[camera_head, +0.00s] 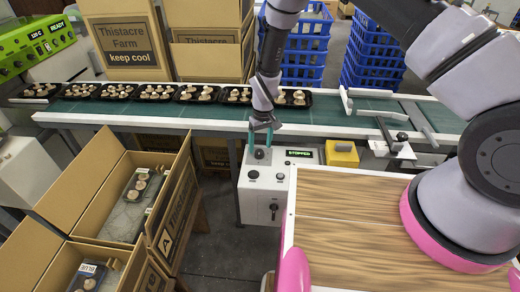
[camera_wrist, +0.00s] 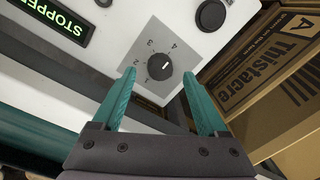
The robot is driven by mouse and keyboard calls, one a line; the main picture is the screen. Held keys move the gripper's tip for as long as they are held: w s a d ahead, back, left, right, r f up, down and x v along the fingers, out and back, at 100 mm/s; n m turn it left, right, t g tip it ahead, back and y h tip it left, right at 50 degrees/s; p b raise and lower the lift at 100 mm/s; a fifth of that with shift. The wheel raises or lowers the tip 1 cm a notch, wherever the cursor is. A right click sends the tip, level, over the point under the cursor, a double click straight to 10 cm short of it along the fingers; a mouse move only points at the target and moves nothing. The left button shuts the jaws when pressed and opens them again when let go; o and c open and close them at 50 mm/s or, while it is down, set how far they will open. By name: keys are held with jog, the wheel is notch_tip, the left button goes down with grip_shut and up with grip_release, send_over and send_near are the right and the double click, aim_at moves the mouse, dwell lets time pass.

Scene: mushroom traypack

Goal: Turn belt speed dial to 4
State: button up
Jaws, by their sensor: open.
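The belt speed dial (camera_wrist: 160,67) is a round dark knob on a grey square plate, on top of a white control box (camera_head: 258,197). The numbers 2, 3 and 4 show around it in the wrist view. A small white mark shows on the knob; I cannot tell which number it points to. My gripper (camera_wrist: 158,74) is open, its teal fingertips on either side of the dial and apart from it as far as I can see. In the head view my gripper (camera_head: 257,136) points down at the dial.
A green display (camera_head: 300,153) on the box reads STOPPED. Black buttons (camera_wrist: 211,15) sit near the dial. The conveyor belt (camera_head: 345,119) with trays of mushrooms runs behind. Open cartons (camera_head: 120,180) stand left and a wooden tabletop (camera_head: 345,215) lies right.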

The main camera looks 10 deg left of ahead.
aim_at(262, 151)
notch_tip(262, 151, up, 8)
jog(key=shift+w+d, duration=0.15)
jog(key=shift+d, duration=0.1)
